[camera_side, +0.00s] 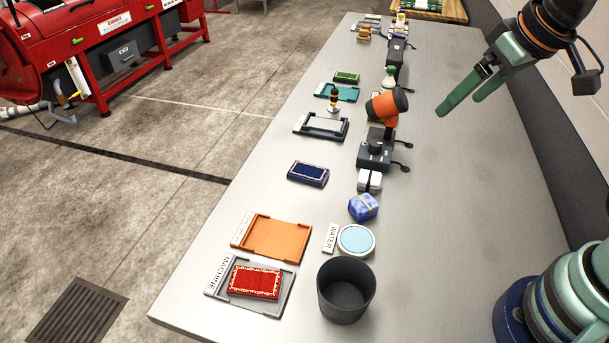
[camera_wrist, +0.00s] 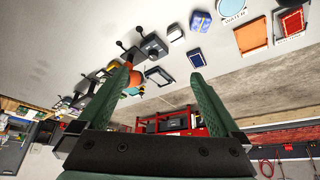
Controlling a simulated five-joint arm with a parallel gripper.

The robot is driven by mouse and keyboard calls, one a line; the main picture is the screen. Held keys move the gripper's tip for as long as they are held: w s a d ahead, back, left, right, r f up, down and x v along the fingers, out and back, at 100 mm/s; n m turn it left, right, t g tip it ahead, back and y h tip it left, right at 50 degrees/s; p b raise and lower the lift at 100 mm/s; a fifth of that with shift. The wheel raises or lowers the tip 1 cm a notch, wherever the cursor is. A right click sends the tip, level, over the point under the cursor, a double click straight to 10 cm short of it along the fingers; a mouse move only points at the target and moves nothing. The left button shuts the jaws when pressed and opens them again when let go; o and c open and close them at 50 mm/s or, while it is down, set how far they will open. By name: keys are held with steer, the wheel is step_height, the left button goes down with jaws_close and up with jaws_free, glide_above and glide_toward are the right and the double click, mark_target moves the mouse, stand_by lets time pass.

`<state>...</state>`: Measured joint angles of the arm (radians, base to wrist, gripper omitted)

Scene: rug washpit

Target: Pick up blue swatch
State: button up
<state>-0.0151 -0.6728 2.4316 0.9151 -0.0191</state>
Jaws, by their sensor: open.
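The blue swatch (camera_side: 308,172) is a small dark blue rug piece with a pale patterned border. It lies flat on the grey table, left of the row of tools, with nothing on it. In the wrist view the blue swatch (camera_wrist: 197,58) shows near the right finger, farther off. My gripper (camera_side: 459,106) is open and empty, high above the right part of the table and well apart from the swatch. Its two green fingers also frame the wrist view (camera_wrist: 160,77).
A red swatch (camera_side: 254,281) lies in the grey MACHINE tray (camera_side: 276,303). Nearby are an empty orange tray (camera_side: 271,238), a WATER dish (camera_side: 356,241), a dark bin (camera_side: 345,290) and a blue wrapped block (camera_side: 363,207). An orange-headed tool (camera_side: 386,106) stands behind. Bare table surrounds the blue swatch.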

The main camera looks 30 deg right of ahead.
steer(key=w+a+r+n+g, duration=0.1)
steer(key=w+a+n+g, duration=0.15)
steer(key=w, duration=0.55)
steer(key=n+g, duration=0.3)
steer(key=n, duration=0.2)
glide_above(312, 171)
step_height(312, 171, down, 14)
steer(key=f, duration=0.7)
steer(key=shift+s+a+f, duration=0.1)
steer(key=shift+s+a, duration=0.05)
steer(key=shift+a, duration=0.05)
steer(key=shift+d+f, duration=0.2)
steer(key=shift+f, duration=2.45)
steer(key=c, duration=1.4)
steer(key=shift+r, duration=0.15)
